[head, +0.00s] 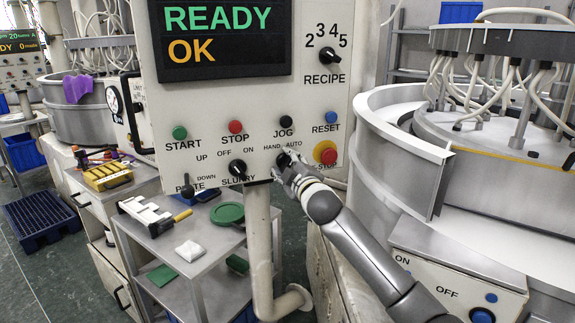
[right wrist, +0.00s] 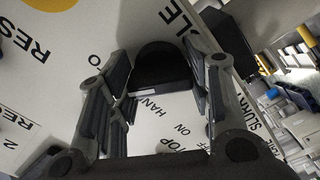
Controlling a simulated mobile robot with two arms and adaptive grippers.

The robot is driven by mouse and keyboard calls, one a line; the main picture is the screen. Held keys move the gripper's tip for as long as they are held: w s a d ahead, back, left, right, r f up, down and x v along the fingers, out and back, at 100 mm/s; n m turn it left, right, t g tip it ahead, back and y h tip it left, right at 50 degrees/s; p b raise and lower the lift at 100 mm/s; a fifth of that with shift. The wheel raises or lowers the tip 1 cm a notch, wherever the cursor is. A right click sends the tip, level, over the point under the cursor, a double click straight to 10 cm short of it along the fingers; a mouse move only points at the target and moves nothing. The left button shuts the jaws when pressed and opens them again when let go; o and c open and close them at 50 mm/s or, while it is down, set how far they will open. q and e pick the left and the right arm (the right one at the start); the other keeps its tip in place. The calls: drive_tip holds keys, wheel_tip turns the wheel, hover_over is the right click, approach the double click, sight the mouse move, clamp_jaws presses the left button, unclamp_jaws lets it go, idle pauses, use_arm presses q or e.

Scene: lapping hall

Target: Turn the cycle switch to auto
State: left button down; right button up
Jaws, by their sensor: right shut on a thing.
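The cycle switch (head: 283,158) is a black knob low on the pale control panel (head: 210,100), under the HAND and AUTO labels. My right gripper (head: 287,165) reaches it from the lower right and is shut on it, hiding most of the knob in the head view. In the right wrist view the black knob (right wrist: 160,68) sits between the two fingers of the right gripper (right wrist: 158,88), with part of the word CYCLE and HAND printed near it. I cannot tell which label the knob points to. My left gripper is not in view.
The slurry switch (head: 237,169) is just left, the red-and-yellow stop button (head: 326,153) just right, and the jog button (head: 286,122) above. The display (head: 222,40) reads READY OK. A grey cart (head: 205,265) stands below left; a large lapping machine (head: 480,170) is at right.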

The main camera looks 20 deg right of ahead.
drive_tip(key=shift+f, duration=0.15)
drive_tip(key=o, duration=1)
drive_tip(key=shift+s, duration=0.1)
drive_tip(key=s, duration=1.2)
drive_tip(key=shift+d, duration=0.35)
drive_tip(key=shift+w, duration=0.1)
